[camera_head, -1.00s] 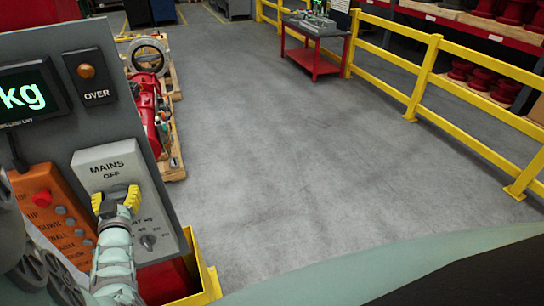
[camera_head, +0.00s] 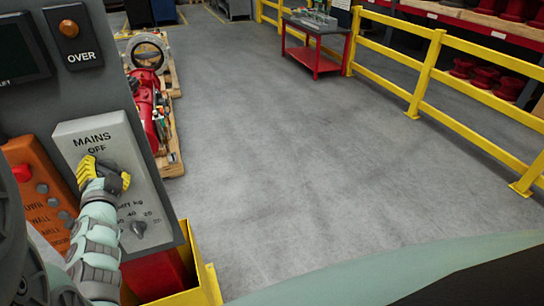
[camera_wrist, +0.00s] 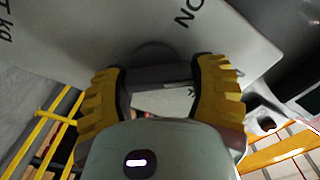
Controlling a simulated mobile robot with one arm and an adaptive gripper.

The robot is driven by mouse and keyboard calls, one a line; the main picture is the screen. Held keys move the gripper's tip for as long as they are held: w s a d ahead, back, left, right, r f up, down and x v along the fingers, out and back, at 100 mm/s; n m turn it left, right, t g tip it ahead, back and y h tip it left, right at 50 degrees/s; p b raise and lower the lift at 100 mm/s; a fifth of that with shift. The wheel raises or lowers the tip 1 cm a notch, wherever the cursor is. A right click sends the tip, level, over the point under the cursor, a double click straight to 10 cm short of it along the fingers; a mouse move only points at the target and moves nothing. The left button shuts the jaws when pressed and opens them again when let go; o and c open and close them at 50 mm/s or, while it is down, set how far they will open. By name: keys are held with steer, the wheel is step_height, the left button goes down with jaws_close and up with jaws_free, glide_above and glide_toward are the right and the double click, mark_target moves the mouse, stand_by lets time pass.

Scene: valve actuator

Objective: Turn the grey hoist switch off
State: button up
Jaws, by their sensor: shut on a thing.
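The grey switch box (camera_head: 118,150) marked "MAINS" and "OFF" is on the dark grey panel (camera_head: 100,95) at the left of the head view. My gripper (camera_head: 104,173) is at the box just under the word "OFF", its yellow fingers hiding most of the hoist switch. In the wrist view, my gripper (camera_wrist: 160,88) has its yellow fingers on either side of the grey switch handle (camera_wrist: 160,73), shut on it. A round base shows behind the handle against the box face. The display (camera_head: 20,55) at the upper left is dark.
An orange lamp (camera_head: 69,28) marked "OVER" is above the box. A small dial (camera_head: 138,229) is low on the box. An orange button pendant (camera_head: 40,185) hangs at the left. The grey floor to the right is clear up to yellow railings (camera_head: 430,75).

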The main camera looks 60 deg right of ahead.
steer(key=m+b, duration=0.1)
steer(key=m, duration=0.1)
steer(key=m+b, duration=0.1)
steer(key=shift+s+d+f+m+b, duration=0.1)
steer(key=shift+d+f+m+b, duration=0.05)
steer(key=shift+f+m+b, duration=0.2)
steer(key=shift+r+m+b, duration=0.2)
steer(key=shift+m+b, duration=0.85)
steer(key=shift+m, duration=0.4)
steer(key=o, duration=1.2)
steer(key=v, duration=1.2)
